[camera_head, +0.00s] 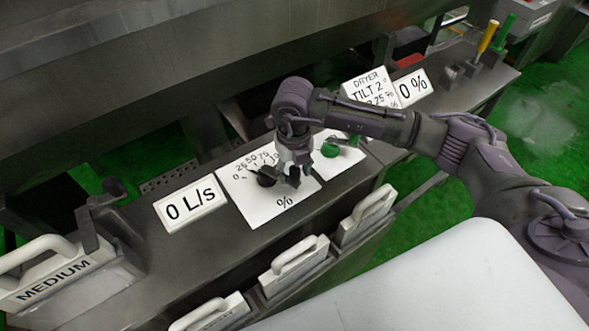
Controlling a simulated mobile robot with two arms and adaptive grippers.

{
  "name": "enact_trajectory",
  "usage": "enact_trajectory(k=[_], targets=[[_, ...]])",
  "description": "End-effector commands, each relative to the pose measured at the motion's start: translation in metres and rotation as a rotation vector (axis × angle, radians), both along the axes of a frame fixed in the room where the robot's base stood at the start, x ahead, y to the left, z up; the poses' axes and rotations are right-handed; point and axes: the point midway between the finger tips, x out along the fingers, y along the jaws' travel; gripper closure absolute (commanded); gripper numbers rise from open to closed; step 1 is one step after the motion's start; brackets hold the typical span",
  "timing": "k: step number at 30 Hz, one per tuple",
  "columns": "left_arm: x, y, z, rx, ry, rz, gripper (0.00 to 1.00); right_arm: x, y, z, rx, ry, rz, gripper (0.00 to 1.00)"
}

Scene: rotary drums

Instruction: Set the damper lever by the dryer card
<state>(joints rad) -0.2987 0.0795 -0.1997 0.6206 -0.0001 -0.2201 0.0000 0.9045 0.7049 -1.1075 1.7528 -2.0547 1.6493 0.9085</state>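The dryer card (368,92) stands at the back of the bench; it reads DRYER, TILT 2 and a partly hidden line with 25 %. Beside it a display (412,87) reads 0 %. A yellow-handled lever (487,38) and a green-handled lever (505,30) stand at the far right end; I cannot tell which is the damper lever. My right gripper (292,177) points down over a white dial plate (250,205), close beside its black knob (266,178). Whether it touches the knob or how far its fingers are open is unclear. My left gripper is out of view.
A green knob (330,149) sits on a plate partly behind my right arm. A display (190,205) reads 0 L/s. A MEDIUM card (55,280) stands at the left. Several handled cards (295,265) line the bench front.

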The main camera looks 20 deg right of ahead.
Motion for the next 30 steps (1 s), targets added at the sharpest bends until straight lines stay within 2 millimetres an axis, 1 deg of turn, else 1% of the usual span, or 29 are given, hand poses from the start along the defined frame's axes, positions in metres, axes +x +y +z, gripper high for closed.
enact_trajectory(k=[6,8,10,14,18,22,27,30], targets=[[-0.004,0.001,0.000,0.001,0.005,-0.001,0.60,0.000,0.000,0.001,0.000,-0.001,0.000,0.47],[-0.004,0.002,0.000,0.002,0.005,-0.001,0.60,0.001,0.000,0.004,0.000,-0.002,0.000,0.47],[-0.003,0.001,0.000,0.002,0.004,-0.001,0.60,0.001,0.000,0.011,0.000,-0.004,-0.001,0.47],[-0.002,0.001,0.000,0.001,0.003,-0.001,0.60,0.001,0.000,0.034,0.000,-0.006,0.001,0.47],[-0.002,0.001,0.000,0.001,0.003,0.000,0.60,0.001,0.000,0.065,0.000,-0.005,0.001,0.47],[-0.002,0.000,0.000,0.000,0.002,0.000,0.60,0.001,0.000,0.091,0.000,-0.005,0.001,0.47],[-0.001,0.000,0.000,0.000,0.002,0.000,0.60,0.001,0.000,0.113,0.000,-0.002,0.000,0.47],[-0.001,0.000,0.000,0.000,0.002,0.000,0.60,0.000,0.000,0.118,0.001,-0.001,0.000,0.47]])
